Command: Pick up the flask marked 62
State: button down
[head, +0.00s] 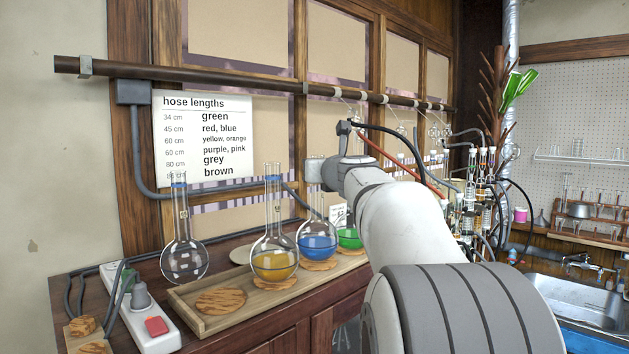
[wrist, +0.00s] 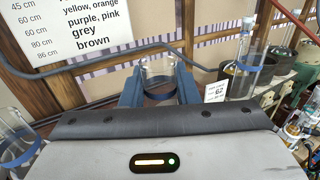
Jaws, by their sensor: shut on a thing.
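A round-bottom flask with blue liquid (head: 318,246) stands at a cork ring on the wooden tray. My gripper (head: 318,188) is at the top of its neck, partly hidden by my arm. In the wrist view my gripper (wrist: 160,88) is shut on a clear glass neck (wrist: 159,70) with a dark blue band. A white tag (wrist: 214,92) that appears to read 62 shows just right of the held neck. It is a small pale card in the head view (head: 338,214). I cannot tell whether the flask's base touches its ring.
A flask with yellow liquid (head: 274,265) stands left of it, and a green one (head: 349,239) stands right, partly hidden. An empty flask (head: 183,258) is near the power strip (head: 142,320). An empty cork ring (head: 220,301) lies on the tray (head: 190,312). A rail (head: 230,78) runs above.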

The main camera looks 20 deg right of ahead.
jog(key=shift+f, duration=0.3)
jog(key=shift+f, duration=0.15)
jog(key=c, duration=1.1)
grip_release()
jog(key=shift+s, duration=0.1)
jog(key=s+a+b, duration=0.1)
jog(key=s+b, duration=0.1)
jog(key=s, duration=1)
jog(key=shift+a, duration=0.15)
